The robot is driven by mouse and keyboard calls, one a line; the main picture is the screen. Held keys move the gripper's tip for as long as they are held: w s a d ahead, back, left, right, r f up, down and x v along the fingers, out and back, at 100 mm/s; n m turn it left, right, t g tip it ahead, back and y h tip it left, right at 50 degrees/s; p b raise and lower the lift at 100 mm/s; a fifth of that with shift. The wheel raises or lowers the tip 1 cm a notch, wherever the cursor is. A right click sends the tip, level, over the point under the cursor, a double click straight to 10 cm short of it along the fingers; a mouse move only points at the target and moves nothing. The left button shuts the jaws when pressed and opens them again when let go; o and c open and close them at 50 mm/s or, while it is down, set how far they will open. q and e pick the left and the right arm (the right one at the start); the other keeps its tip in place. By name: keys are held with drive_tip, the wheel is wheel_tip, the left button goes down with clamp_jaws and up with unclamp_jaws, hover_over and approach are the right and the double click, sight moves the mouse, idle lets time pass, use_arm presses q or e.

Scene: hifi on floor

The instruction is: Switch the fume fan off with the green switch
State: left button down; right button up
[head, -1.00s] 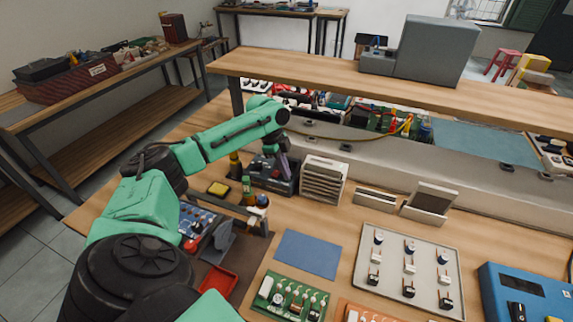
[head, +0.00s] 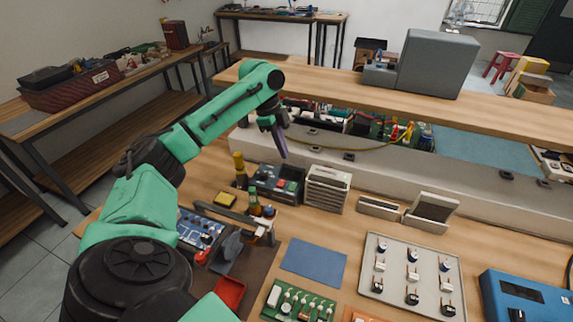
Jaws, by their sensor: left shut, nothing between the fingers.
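My left gripper (head: 283,151) is shut and empty, pointing down. My right gripper is not in view.
Bottles (head: 240,168) stand left of the box, with a yellow sponge (head: 225,199) nearby. A blue mat (head: 313,262), a green circuit board (head: 297,302) and a grey tray of several small parts (head: 388,288) lie in front. A long raised shelf (head: 330,85) runs behind.

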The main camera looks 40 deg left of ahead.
use_arm(q)
drive_tip(key=shift+s+a+r, duration=0.25)
drive_tip(key=shift+a+r, duration=0.15)
drive_tip(key=shift+r, duration=0.05)
